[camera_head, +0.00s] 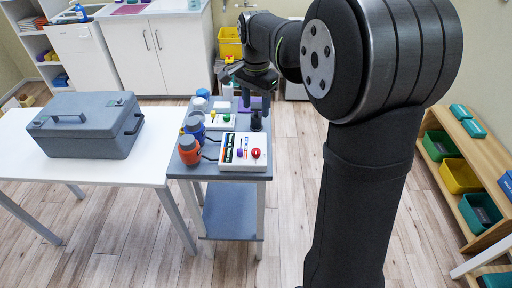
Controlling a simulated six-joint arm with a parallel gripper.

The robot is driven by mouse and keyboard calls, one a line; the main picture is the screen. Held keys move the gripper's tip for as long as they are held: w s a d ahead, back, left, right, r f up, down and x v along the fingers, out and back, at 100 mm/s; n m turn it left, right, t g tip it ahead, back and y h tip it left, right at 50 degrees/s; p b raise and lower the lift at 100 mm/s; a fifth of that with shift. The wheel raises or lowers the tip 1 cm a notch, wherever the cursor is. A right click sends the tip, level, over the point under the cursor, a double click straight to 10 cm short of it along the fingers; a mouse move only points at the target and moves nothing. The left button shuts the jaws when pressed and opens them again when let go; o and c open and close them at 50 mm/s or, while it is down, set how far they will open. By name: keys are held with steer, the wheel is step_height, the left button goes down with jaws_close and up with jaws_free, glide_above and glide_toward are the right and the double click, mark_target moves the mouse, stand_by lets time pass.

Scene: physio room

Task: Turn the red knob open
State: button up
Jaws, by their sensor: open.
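The red knob (256,153) sits on the right part of a white control box (243,164), which lies at the near edge of a small grey trolley (208,172). The box also carries small coloured parts on its left side. My gripper (254,106) points down over the trolley, behind the red knob and apart from it as seen here. Its jaws are open. A dark round thing (256,126) shows just under the gripper; I cannot tell exactly what it is. The knob's turn position is too small to read.
A white table (90,160) with a grey case (90,126) is at left. Wooden shelf (458,165) with bins at right.

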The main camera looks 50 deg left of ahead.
steer(key=m, duration=0.1)
glide_toward(256, 151)
step_height(256, 151, down, 9)
steer(key=shift+r, duration=0.2)
stand_by(0.4)
steer(key=shift+w, duration=0.1)
steer(key=c, duration=1)
steer(key=shift+o, duration=0.2)
